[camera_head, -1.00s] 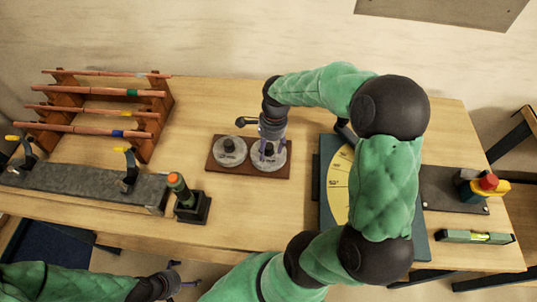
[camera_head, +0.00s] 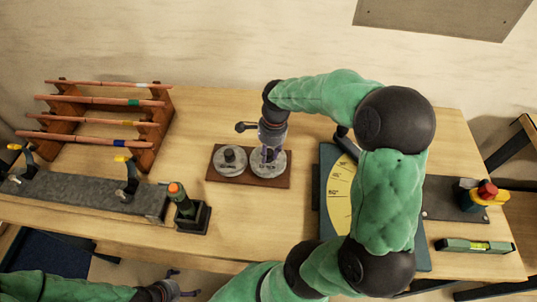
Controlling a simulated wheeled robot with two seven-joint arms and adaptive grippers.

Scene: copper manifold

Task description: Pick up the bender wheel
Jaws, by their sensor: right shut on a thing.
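Two round grey bender wheels stand side by side on a dark brown wooden board in the camera_head view. The gripper partly hides that wheel's knob. I cannot tell whether the wheel is clear of the board (camera_head: 217,178). My left gripper (camera_head: 178,287) is low at the bottom left, off the table's front edge, with its fingers apart and nothing between them.
A wooden rack (camera_head: 148,133) holds several copper pipes at the left. A grey rail (camera_head: 95,196) with clamps and an orange-topped tool in a black holder (camera_head: 193,219) stand in front. A yellow dial plate (camera_head: 338,195) lies right, under my right arm. A level (camera_head: 475,245) lies beyond.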

